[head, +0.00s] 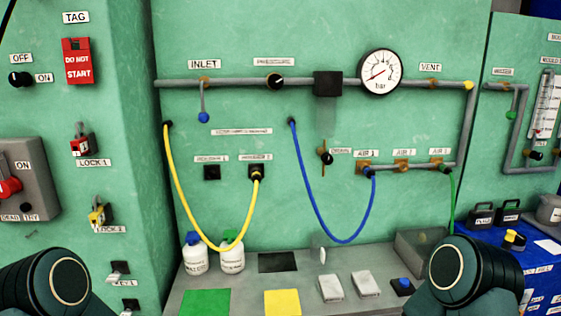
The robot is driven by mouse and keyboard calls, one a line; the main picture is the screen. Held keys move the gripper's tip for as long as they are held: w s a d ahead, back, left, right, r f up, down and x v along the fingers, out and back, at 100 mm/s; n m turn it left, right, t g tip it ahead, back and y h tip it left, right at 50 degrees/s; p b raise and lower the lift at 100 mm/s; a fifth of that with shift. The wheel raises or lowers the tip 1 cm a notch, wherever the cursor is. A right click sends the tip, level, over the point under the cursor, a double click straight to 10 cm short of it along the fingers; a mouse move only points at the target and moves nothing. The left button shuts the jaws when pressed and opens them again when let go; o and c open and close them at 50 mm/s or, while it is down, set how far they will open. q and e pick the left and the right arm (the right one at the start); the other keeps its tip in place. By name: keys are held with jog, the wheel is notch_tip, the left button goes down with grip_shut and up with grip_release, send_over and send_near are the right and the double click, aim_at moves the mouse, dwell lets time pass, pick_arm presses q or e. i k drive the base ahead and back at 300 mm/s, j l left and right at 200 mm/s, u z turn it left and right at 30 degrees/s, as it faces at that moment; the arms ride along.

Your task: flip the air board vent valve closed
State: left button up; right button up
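The air board (330,150) is a green panel with a grey pipe along its upper part. Under the VENT label (430,67), the vent valve (433,82) shows as a small brass body on the pipe, right of the gauge. A yellow tip (468,85) sits to its right at the pipe's corner; the valve's lever appears to lie along the pipe, pointing right. Parts of my two arms show at the bottom left and bottom right, well below the valve. Neither gripper is in view.
The pressure gauge (381,72) and a black block (328,84) are left of the vent. The inlet valve's blue-tipped lever (203,117) hangs down. Yellow (178,185) and blue (313,205) hoses loop below. Bottles (231,257) stand on the grey bench (240,304).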

aim_at(468, 85)
jog(key=i+l+u, duration=0.1)
jog(key=l+u, duration=0.2)
jog(key=l, duration=0.8)
jog(key=l+u, duration=0.35)
jog(key=l, duration=0.75)
